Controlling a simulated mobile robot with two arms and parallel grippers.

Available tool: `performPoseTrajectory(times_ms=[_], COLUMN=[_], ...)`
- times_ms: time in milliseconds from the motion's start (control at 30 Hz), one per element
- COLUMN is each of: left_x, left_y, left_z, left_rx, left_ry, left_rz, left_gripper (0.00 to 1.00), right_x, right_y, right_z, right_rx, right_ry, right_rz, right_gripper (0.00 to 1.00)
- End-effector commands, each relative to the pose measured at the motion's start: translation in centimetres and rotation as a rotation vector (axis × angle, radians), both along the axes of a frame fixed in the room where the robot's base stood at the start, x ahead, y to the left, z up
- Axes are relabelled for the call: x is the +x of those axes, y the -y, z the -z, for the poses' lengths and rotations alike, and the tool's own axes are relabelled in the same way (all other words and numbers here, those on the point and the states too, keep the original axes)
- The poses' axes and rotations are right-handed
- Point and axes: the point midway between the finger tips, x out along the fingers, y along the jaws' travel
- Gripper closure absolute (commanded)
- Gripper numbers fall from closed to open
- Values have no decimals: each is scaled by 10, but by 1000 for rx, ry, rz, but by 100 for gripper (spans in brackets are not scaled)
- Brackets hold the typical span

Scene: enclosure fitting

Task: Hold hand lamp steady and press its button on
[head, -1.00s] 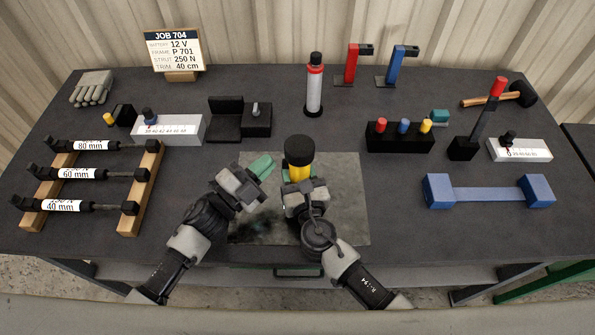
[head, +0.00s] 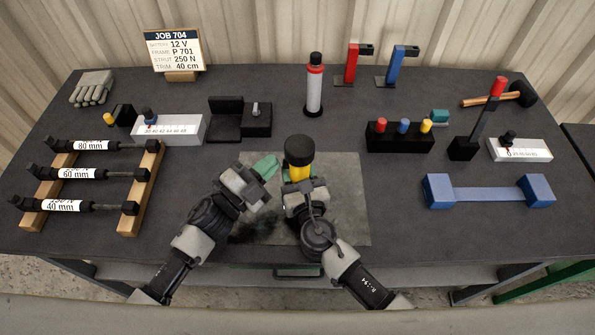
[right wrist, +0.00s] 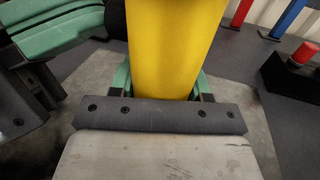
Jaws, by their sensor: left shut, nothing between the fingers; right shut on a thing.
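The hand lamp has a yellow body and a black head (head: 299,150). It stands upright over the grey mat near the table's front. My right gripper (head: 299,183) is shut around its yellow body, which also fills the middle of the right wrist view (right wrist: 175,45). My left gripper (head: 268,166) has green fingers, shut and empty, just left of the lamp with the tips toward it. Its fingers also show at the upper left of the right wrist view (right wrist: 60,22). I cannot tell whether they touch the lamp. The lamp's button is not clearly visible.
The grey mat (head: 350,215) is bare around the grippers. A black stand (head: 225,125) and a red-and-white bottle (head: 314,88) stand behind. A rack of struts (head: 140,190) is at left, a blue bracket (head: 490,194) at right.

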Motion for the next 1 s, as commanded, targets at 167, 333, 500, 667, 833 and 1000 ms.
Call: performPoseTrajectory(times_ms=[167,333,500,667,833,1000], left_x=[0,0,0,0,0,0], left_y=[0,1,3,5,4,-3], left_z=[0,0,0,0,0,0], left_rx=[0,0,0,0,0,1], left_ry=[1,1,1,1,1,1], left_rz=[1,1,1,1,1,1], left_gripper=[100,100,100,100,100,100], right_x=[0,0,0,0,0,0], right_y=[0,0,0,0,-1,-1], right_z=[1,1,1,1,0,0], right_rx=[-1,-1,-1,-1,-2,-2], right_ry=[-1,-1,-1,-1,0,0], right_rz=[-1,-1,-1,-1,-2,-2], right_gripper=[84,84,84,84,84,84])
